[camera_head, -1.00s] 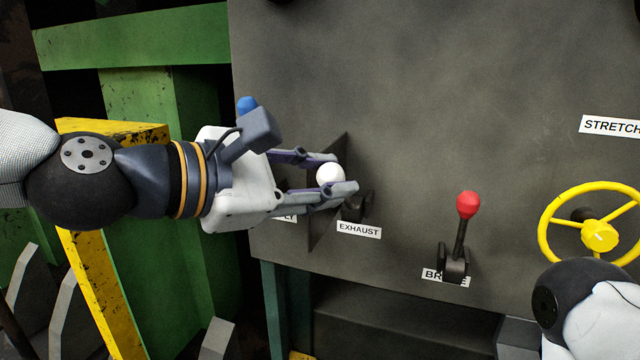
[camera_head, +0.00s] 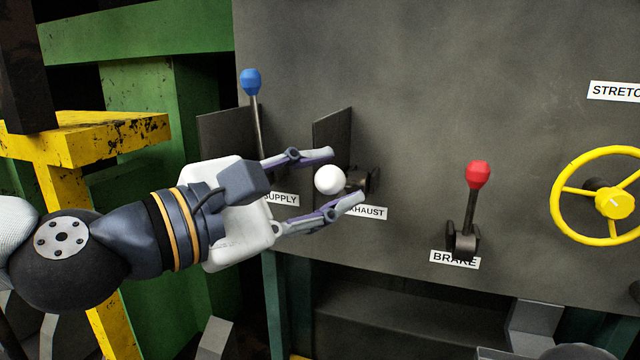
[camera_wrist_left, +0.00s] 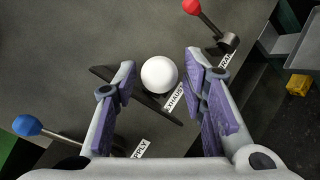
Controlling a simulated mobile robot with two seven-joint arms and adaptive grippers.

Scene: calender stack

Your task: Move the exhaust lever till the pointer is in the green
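The exhaust lever's white ball knob (camera_head: 330,180) stands out from the panel above the partly covered EXHAUST label (camera_head: 368,213). Its short dark pivot (camera_head: 362,180) shows just right of the knob. My left gripper (camera_head: 346,176) is open, with one finger above the knob and one below, and gaps show on both sides. In the left wrist view the white knob (camera_wrist_left: 159,75) lies between the spread fingers, near their tips. No pointer or green zone is in view. My right gripper is not in view.
A blue-knobbed supply lever (camera_head: 250,82) stands left, and a thin upright plate (camera_head: 331,145) stands between it and the exhaust lever. A red-knobbed brake lever (camera_head: 478,175) and a yellow handwheel (camera_head: 613,203) are to the right. A yellow frame (camera_head: 85,138) is at far left.

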